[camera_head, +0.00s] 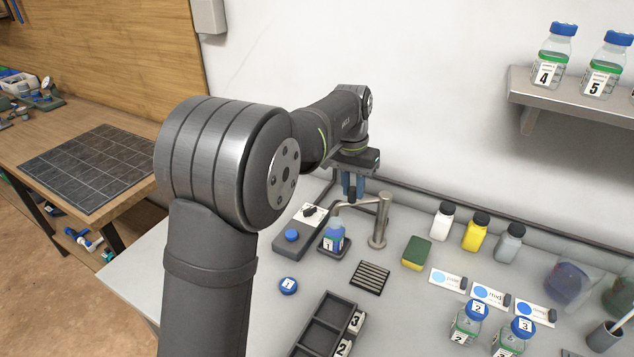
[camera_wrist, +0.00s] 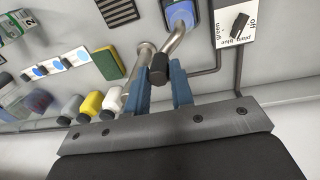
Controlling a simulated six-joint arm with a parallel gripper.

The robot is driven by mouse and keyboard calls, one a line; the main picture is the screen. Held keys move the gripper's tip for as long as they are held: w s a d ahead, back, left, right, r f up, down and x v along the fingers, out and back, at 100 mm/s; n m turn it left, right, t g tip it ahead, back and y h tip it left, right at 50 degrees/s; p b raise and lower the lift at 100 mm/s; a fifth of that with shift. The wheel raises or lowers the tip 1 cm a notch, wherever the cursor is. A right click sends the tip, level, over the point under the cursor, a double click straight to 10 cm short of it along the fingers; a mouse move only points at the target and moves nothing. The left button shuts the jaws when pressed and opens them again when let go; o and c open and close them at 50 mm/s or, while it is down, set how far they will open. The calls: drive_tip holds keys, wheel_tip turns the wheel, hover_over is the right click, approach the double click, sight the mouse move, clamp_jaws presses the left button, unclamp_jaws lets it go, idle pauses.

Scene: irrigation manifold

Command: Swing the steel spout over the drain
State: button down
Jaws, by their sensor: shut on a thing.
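The steel spout (camera_head: 357,202) reaches left from its upright steel post (camera_head: 378,230). Its tip is above a small bottle labelled 1 (camera_head: 333,240) with blue contents, not over the drain. The drain (camera_head: 370,278) is a dark slotted grate in the bench, in front of the post; it also shows at the top of the wrist view (camera_wrist: 118,10). My gripper (camera_head: 352,187), with blue fingers, is at the spout from above and behind. In the wrist view my gripper (camera_wrist: 161,82) is shut on the spout's black knob (camera_wrist: 158,70).
A control box (camera_head: 292,234) with a dial and blue button stands left of bottle 1. A loose blue cap (camera_head: 288,286) lies in front. A sponge (camera_head: 416,253) and several small bottles stand right of the post. A dark rack (camera_head: 323,325) is nearer.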

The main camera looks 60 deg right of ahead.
drive_tip(key=shift+a+f+n+g, duration=0.2)
drive_tip(key=shift+f+n+g, duration=0.1)
drive_tip(key=shift+f+g, duration=0.85)
drive_tip(key=c, duration=2.1)
unclamp_jaws()
drive_tip(key=shift+s+d+g, duration=0.15)
drive_tip(key=shift+g, duration=0.5)
drive_tip(key=shift+d+f+n+g, duration=0.15)
drive_tip(key=shift+d+n+g, duration=0.15)
drive_tip(key=shift+g, duration=0.2)
drive_tip(key=shift+c, duration=0.4)
drive_tip(key=shift+w+n+g+h, duration=0.4)
drive_tip(key=shift+g, duration=0.8)
clamp_jaws()
drive_tip(key=w+a+n+g+h, duration=0.35)
drive_tip(key=w+g+h, duration=0.45)
drive_tip(key=w, duration=0.6)
drive_tip(key=shift+n, duration=0.45)
drive_tip(key=shift+s+d+r, duration=0.1)
drive_tip(key=shift+s+d, duration=0.3)
drive_tip(key=shift+s, duration=1.5)
drive_tip(key=shift+s+d+r, duration=0.1)
drive_tip(key=shift+s+d, duration=0.25)
drive_tip(key=shift+s, duration=1.55)
drive_tip(key=shift+s+d+r, duration=0.1)
drive_tip(key=shift+s+d, duration=0.3)
drive_tip(key=shift+s, duration=1.5)
